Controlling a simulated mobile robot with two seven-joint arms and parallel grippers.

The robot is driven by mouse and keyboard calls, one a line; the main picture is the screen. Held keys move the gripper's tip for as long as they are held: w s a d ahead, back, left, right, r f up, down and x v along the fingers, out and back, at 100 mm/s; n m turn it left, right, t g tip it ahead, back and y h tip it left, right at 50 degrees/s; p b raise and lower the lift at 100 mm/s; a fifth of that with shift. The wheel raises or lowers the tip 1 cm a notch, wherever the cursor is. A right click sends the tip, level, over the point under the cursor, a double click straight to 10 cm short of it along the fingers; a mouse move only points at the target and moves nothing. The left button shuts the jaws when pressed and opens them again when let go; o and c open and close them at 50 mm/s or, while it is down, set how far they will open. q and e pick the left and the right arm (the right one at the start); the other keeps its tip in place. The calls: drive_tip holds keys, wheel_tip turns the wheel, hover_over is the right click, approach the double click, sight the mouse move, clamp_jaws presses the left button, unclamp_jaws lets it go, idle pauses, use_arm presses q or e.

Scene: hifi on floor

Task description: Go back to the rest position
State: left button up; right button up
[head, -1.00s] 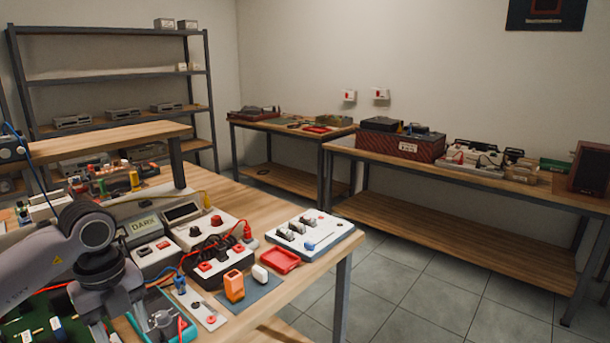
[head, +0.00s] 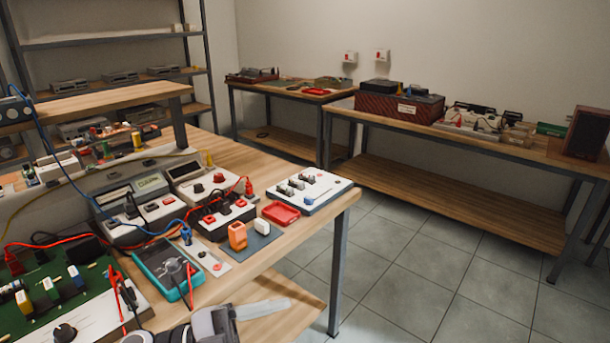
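Part of my arm shows at the bottom edge of the head view, left of centre, in front of the workbench (head: 290,240). It appears to be my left gripper (head: 262,309), with a pale, blurred finger-like part pointing right above the lower shelf. Most of it is cut off by the frame, so its opening cannot be judged. I see nothing clearly held in it. My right gripper is not in view.
The bench holds a green circuit board (head: 50,300), a teal multimeter (head: 165,268), an orange block (head: 237,236), a red tray (head: 281,213) and a white switch box (head: 310,190). Loose cables run across its left side. The tiled floor (head: 410,260) at right is clear.

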use_arm(q)
drive_tip(key=a+f+n+t+y, duration=1.05)
drive_tip(key=n+t+y, duration=0.2)
drive_tip(key=n, duration=0.55)
drive_tip(key=s+a+f+n+g+y, duration=0.2)
drive_tip(key=s+f, duration=0.3)
drive_tip(key=f, duration=0.2)
drive_tip(key=s+a+f+n+g+y, duration=0.2)
drive_tip(key=s+a+f+n+g, duration=0.1)
drive_tip(key=s+f, duration=0.3)
drive_tip(key=shift+a+f+g, duration=0.25)
drive_tip(key=shift+f+g, duration=0.1)
drive_tip(key=shift+f, duration=0.55)
drive_tip(key=shift+y, duration=0.25)
